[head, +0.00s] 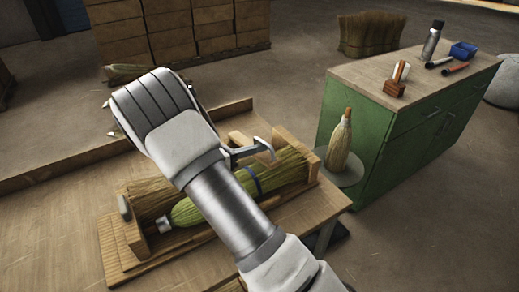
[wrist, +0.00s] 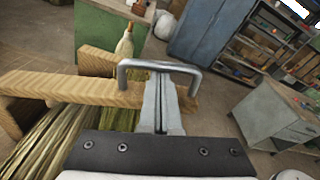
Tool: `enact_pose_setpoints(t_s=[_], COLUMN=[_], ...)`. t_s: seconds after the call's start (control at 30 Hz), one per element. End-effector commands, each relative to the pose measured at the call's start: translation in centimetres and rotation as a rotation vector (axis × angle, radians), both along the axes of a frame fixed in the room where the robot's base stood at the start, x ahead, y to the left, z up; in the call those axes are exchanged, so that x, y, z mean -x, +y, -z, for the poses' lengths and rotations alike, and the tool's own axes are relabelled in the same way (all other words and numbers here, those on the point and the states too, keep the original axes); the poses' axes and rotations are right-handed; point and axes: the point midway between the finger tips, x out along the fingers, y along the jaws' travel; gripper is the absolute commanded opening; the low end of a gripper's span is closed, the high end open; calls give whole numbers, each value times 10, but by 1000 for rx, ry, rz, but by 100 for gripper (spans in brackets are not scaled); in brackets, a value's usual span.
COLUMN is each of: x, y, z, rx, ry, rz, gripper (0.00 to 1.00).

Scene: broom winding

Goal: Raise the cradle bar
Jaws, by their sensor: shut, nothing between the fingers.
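The cradle bar (wrist: 50,86) is a light wooden beam across the left and middle of the wrist view. A grey metal U-shaped handle (wrist: 135,64) stands on it near its right end. My gripper (wrist: 160,76) is shut and empty, with its fingertips at the middle of the handle's crossbar. I cannot tell whether they touch it. In the head view my arm covers much of the cradle, and my gripper's fingers cannot be made out. Straw bundles (head: 281,170) lie in the wooden cradle (head: 134,239), one with a blue band.
A green cabinet (head: 346,113) stands to the right with tools and a bottle (head: 433,40) on top. An upright broom head (head: 340,146) stands beside it on a round plate. Stacked boxes (head: 180,30) are at the back.

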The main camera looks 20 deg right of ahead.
Motion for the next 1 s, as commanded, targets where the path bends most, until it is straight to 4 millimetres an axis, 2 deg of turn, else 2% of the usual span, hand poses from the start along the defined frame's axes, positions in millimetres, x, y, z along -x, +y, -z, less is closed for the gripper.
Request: enact_pose_setpoints(t_s=[0.03, 0.27, 0.5, 0.7, 1.0], x=[-4, -27, -60, -90, -127], y=[0, 5, 11, 17, 24], z=[-18, -51, -82, -99, -113], rx=[7, 42, 82, 112, 148], ry=[32, 207, 412, 571, 752], rz=[1, 0, 1, 2, 1], gripper=[0, 0, 0, 0, 0])
